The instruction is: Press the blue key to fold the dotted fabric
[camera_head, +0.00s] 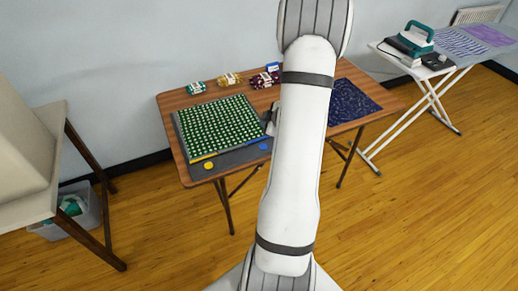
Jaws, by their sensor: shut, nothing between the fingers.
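The dotted fabric (216,126), green with white dots, lies flat and spread out on a dark grey folding board (235,158) on the wooden table. The blue key (263,147) is a small round button on the board's front strip, near its right end. A yellow key (209,166) is at the strip's left end. My gripper (270,121) shows only as a small grey part beside my arm, at the right edge of the fabric and behind the blue key in the picture. It is shut and empty. My arm hides most of it, and I cannot tell its height.
Several fabric bundles (230,79) and a small blue box (273,67) stand along the back of the table (180,96). A dark blue patterned fabric (352,103) lies right of my arm. An ironing board with a teal iron (417,37) is at far right. A bin (85,218) is at left.

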